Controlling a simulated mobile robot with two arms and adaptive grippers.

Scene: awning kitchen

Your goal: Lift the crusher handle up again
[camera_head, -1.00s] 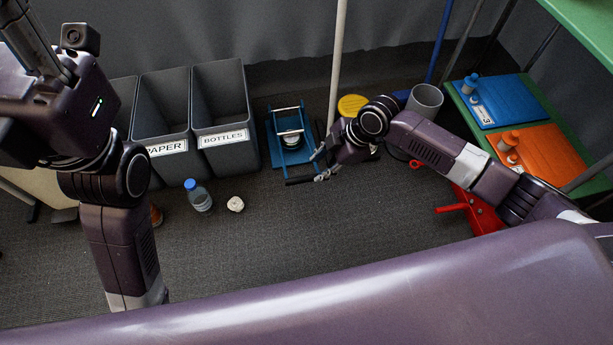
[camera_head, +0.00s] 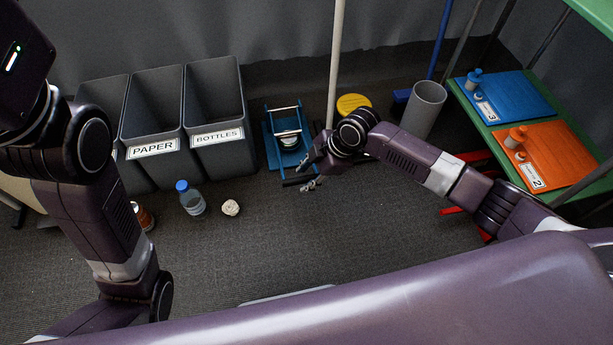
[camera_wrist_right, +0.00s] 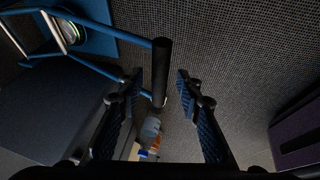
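The can crusher (camera_head: 271,150) is a blue frame on the floor beside the bins, with a can (camera_head: 289,139) in it. Its black handle (camera_head: 292,183) is low at the front, close above the floor. My right gripper (camera_head: 308,175) is at the handle's right end. In the right wrist view, the black handle (camera_wrist_right: 161,65) points in between the two fingers of my open gripper (camera_wrist_right: 159,84), with gaps on both sides. The crusher's blue bars (camera_wrist_right: 105,68) run off to the upper left there. My left gripper is out of the head view.
Grey bins labelled PAPER (camera_head: 153,147) and BOTTLES (camera_head: 217,137) stand left of the crusher. A bottle (camera_head: 191,199), a crumpled white ball (camera_head: 230,207) and a can (camera_head: 144,216) lie in front. A pole (camera_head: 335,60) and grey cylinder (camera_head: 424,108) stand right.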

